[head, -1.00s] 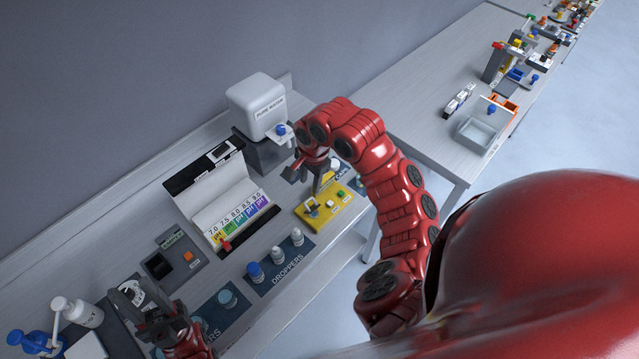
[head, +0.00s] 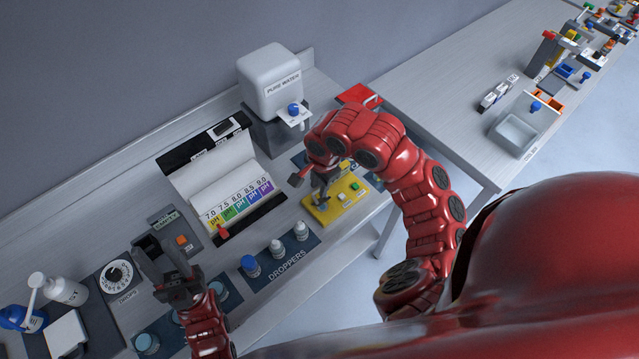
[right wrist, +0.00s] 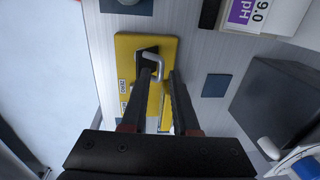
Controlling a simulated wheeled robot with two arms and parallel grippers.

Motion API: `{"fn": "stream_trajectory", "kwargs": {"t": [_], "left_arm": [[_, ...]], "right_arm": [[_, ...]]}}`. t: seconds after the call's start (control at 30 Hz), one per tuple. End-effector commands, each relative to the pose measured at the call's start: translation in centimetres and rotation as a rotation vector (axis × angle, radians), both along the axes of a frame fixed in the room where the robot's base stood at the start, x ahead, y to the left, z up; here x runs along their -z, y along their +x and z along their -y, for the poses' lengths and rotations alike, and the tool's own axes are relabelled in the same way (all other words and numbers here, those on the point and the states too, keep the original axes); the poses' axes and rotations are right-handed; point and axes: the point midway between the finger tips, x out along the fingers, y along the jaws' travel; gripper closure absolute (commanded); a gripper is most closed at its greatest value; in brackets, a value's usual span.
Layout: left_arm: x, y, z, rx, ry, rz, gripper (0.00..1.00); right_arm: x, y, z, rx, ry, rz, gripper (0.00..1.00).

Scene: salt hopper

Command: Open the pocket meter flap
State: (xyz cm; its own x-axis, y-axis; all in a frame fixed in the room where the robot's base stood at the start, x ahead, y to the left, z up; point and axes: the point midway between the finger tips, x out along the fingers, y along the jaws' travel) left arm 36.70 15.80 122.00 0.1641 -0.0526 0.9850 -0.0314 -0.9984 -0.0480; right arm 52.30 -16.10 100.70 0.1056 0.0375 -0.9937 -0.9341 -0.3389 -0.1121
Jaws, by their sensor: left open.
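The yellow device (head: 336,201), which looks like the pocket meter, lies flat on the bench with a green and a white button. In the right wrist view the yellow body (right wrist: 128,54) carries a dark square with a pale loop handle (right wrist: 153,65); I cannot tell whether this is the flap. My right gripper (head: 322,190) is over the device's left part.
A pH colour chart (head: 232,190) stands behind the droppers tray (head: 283,263) with several bottles. The pure water dispenser (head: 272,88) stands behind the yellow device. A drops dial (head: 117,275) and a pump bottle (head: 66,291) are at the left. A second table (head: 440,95) is at the right.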

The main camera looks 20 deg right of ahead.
Motion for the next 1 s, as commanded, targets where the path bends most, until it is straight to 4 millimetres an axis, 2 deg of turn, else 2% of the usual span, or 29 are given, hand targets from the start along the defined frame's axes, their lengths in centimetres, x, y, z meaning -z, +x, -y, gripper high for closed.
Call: {"fn": "stream_trajectory", "kwargs": {"t": [0.03, 0.13, 0.67, 0.83, 1.0], "left_arm": [[0.0, 0.0, 0.0, 0.0, 0.0, 0.0, 0.59], [0.0, 0.0, 0.0, 0.0, 0.0, 0.0, 0.59], [-0.1, 0.0, 0.0, 0.0, 0.0, 0.0, 0.59], [-1.1, 0.0, 0.0, 0.0, 0.0, 0.0, 0.59], [-3.0, 0.0, 0.0, 0.0, 0.0, 0.0, 0.59]], "right_arm": [[0.0, 0.0, 0.0, 0.0, 0.0, 0.0, 0.82], [0.0, 0.0, 0.0, 0.0, 0.0, 0.0, 1.0], [0.0, 0.0, 0.1, 0.002, -0.003, -0.003, 1.0], [-0.3, 0.2, 0.0, 0.002, -0.011, -0.024, 1.0], [-0.5, 0.4, -0.1, 0.003, -0.028, -0.072, 1.0]]}}
